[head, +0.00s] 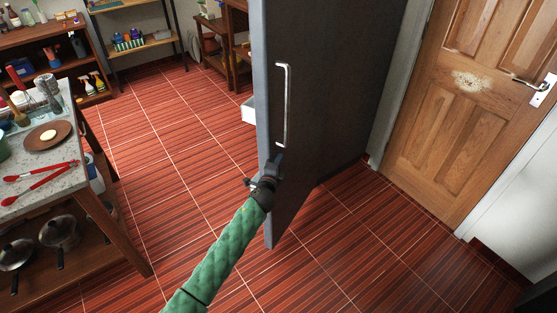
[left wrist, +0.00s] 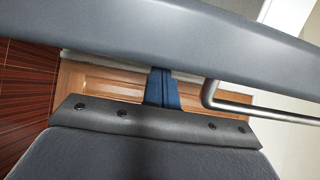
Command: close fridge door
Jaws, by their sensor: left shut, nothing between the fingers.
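The fridge door (head: 320,100) is a tall dark grey panel that stands out into the room, with its lighter edge towards the left in the head view. Its silver bar handle (head: 286,105) is upright on the dark face; it also shows in the left wrist view (left wrist: 240,107). My left gripper (head: 278,160) is at the door just below the handle's lower end. Its blue fingers (left wrist: 162,88) are together and empty, and their tips meet the grey door band in the left wrist view. I cannot tell whether they touch it. The fridge's inside is hidden.
A wooden door (head: 470,100) is at the right. A stone-topped table (head: 80,140) with red tongs and a plate stands at the left. Shelves line the back. A white object (head: 248,111) shows partly behind the fridge door. The red tiled floor (head: 170,140) is clear between.

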